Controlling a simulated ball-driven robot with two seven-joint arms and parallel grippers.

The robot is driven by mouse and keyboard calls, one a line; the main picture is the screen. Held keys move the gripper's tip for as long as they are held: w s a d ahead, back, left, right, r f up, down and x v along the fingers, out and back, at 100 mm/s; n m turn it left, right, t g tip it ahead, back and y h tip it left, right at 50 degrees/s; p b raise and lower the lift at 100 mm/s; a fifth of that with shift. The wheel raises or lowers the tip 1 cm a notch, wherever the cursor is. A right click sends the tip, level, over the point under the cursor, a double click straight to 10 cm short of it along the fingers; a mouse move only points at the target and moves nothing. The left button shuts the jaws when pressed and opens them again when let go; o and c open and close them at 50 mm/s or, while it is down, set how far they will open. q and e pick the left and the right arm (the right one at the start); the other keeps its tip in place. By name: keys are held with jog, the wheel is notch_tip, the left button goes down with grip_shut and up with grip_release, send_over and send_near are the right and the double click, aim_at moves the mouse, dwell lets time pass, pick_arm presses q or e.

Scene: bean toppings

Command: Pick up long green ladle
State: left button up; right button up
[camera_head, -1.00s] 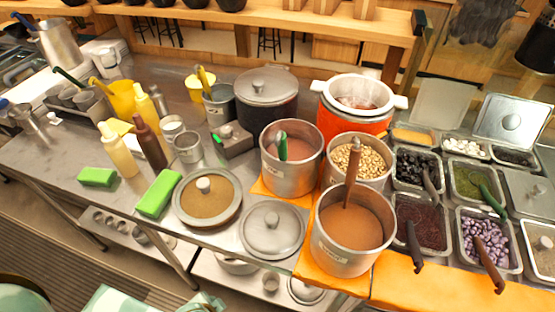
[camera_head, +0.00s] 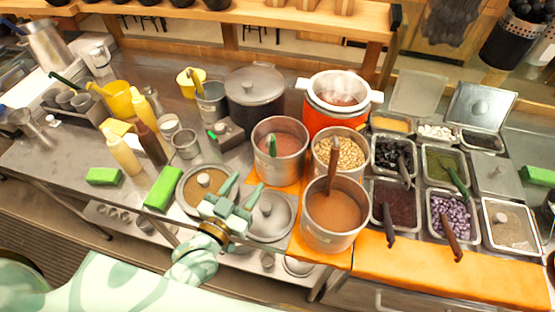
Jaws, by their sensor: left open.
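A ladle with a green handle (camera_head: 272,144) stands in a steel pot (camera_head: 292,166) of reddish-brown paste, its lower end hidden in the paste. A second green-handled utensil (camera_head: 457,179) rests in the tray of green topping (camera_head: 434,166) at the right. My left gripper (camera_head: 242,189) is open and empty, its two pale green fingers pointing up and away over the lidded pots, in front of and left of the paste pot. It is apart from the green handle. My right gripper is not in view.
A pot with a brown-handled ladle (camera_head: 333,160) stands right of my left gripper. A pot of beans (camera_head: 348,154) and an orange cooker (camera_head: 318,118) stand behind. Topping trays fill the right. Green sponges (camera_head: 163,188) and squeeze bottles (camera_head: 124,154) are at the left.

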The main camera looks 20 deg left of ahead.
aim_at(275, 139)
pick_arm(q)
jog(key=w+d, duration=0.1)
jog(key=w, duration=0.4)
jog(key=w+d, duration=0.1)
jog(key=w, duration=0.4)
jog(key=w+d, duration=0.1)
jog(key=w, duration=0.5)
jog(key=shift+d+r, duration=0.1)
jog(key=shift+s, duration=0.15)
jog(key=shift+c, duration=1)
grip_shut()
